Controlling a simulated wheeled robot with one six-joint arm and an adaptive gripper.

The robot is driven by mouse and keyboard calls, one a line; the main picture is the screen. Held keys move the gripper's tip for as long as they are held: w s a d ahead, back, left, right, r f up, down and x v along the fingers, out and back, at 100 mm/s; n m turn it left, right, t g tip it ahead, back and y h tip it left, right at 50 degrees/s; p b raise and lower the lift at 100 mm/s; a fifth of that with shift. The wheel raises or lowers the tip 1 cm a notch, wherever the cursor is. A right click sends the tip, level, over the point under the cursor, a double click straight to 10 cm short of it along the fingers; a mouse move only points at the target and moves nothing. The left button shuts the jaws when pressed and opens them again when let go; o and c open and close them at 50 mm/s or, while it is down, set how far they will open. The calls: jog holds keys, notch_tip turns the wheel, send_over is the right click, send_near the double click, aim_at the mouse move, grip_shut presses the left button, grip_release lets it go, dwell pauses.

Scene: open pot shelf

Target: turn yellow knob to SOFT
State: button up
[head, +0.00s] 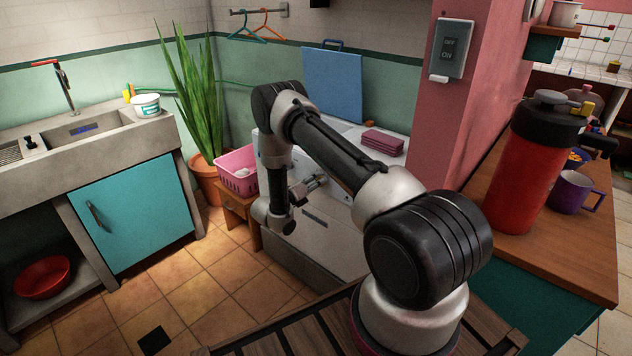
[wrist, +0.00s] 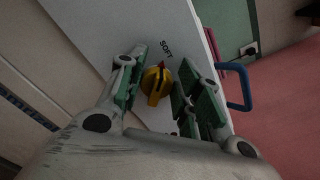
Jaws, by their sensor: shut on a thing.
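The yellow knob (wrist: 155,85) sits on a pale panel (wrist: 95,25) in the wrist view. A red pointer mark at its top end points up toward the printed word SOFT (wrist: 166,50). My gripper (wrist: 162,78) has one green-padded finger on each side of the knob and is shut on it. In the head view, my gripper (head: 318,182) is at the front of the white machine (head: 330,235), below its top edge. The knob is too small to make out clearly there.
A blue board (head: 332,85) with a handle stands upright behind the machine, and folded dark red cloths (head: 383,143) lie on top. A pink basket (head: 238,172) on a small wooden stool is left of my gripper. A red flask (head: 535,160) stands on the right counter.

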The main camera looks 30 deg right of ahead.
jog(key=shift+f, duration=0.1)
dwell(0.4)
jog(key=o, duration=0.9)
jog(key=v, duration=1.2)
